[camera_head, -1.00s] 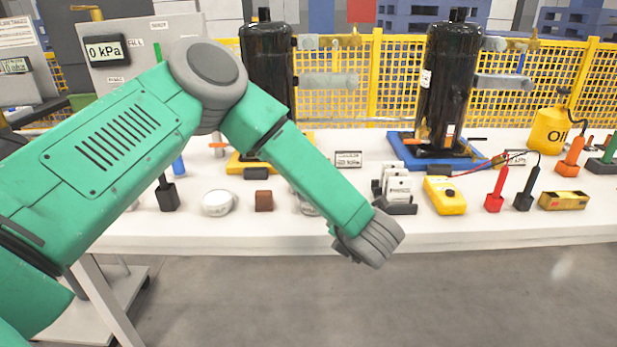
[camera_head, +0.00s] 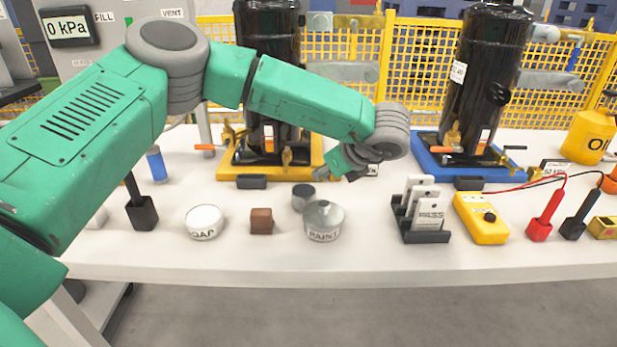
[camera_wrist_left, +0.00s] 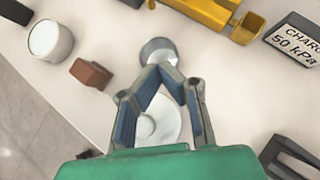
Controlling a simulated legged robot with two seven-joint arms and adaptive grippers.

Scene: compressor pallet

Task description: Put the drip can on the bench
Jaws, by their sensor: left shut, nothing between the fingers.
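A small unlabelled grey metal can (camera_head: 304,197) stands on the white bench (camera_head: 180,262), just behind a can marked PAINT (camera_head: 324,222). The small can is likely the drip can, but no marking shows. My left gripper (camera_head: 334,172) is above the bench, behind and right of the small can in the head view. In the left wrist view its fingers (camera_wrist_left: 161,74) are shut and empty. The small can (camera_wrist_left: 157,51) shows just beyond the fingertips, and the PAINT can (camera_wrist_left: 160,125) is partly hidden behind the fingers. My right gripper is out of view.
A brown block (camera_head: 261,221) and a white SOAP tin (camera_head: 204,222) stand left of the cans. A card rack (camera_head: 420,232) and a yellow meter (camera_head: 481,218) are to the right. Black compressors on yellow and blue bases stand behind. The bench's front strip is clear.

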